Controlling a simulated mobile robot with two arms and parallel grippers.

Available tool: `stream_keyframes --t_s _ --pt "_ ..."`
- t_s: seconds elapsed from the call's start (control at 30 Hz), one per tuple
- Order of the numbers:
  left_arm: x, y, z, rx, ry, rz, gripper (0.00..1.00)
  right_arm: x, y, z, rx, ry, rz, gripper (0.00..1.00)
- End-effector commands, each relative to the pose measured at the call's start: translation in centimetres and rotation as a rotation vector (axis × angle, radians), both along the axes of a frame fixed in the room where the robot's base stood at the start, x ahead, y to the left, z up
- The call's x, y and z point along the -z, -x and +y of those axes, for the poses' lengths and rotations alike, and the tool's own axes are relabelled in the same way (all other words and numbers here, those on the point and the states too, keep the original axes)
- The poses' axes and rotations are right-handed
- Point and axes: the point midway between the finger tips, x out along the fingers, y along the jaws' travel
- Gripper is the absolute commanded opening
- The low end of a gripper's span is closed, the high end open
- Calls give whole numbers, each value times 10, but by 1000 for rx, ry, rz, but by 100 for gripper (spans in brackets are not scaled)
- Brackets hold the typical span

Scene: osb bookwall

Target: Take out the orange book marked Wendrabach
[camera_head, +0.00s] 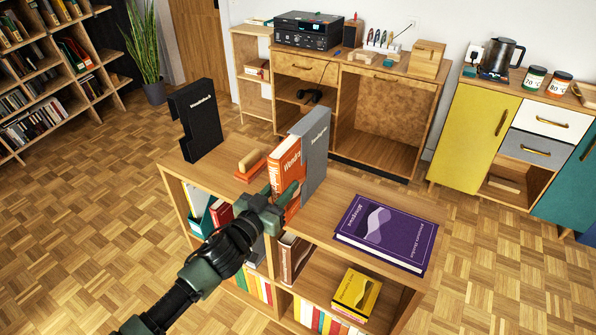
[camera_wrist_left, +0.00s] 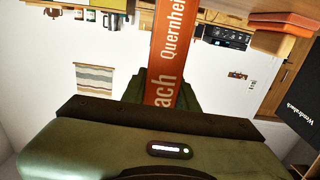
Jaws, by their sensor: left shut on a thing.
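The orange book (camera_head: 287,158) stands upright on top of the low wooden shelf unit (camera_head: 345,190), its spine towards me with the start "Wendra" readable. A grey book (camera_head: 315,148) stands upright right beside it; I cannot tell whether they touch. My left gripper (camera_head: 268,208) is shut on the orange book low at its spine, and its fingers hide the lower spine. In the left wrist view the orange spine (camera_wrist_left: 166,60) runs up from between the fingers, with "ach" and "Quernhe" showing. My right gripper is in neither view.
A black upright book or file (camera_head: 197,120) stands at the unit's left end. A small orange block and wooden block (camera_head: 250,163) lie beside the orange book. A purple book (camera_head: 387,232) lies flat at the right.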

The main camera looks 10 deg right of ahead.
Motion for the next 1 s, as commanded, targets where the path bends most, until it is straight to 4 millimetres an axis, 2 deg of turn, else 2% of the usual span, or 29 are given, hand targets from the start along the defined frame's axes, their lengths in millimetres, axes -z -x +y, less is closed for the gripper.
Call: stream_keyframes --t_s 0.53,1.0 --pt "-6 1 0 2 5 -6 0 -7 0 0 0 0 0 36" --pt "-7 34 24 3 6 -6 0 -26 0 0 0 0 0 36"
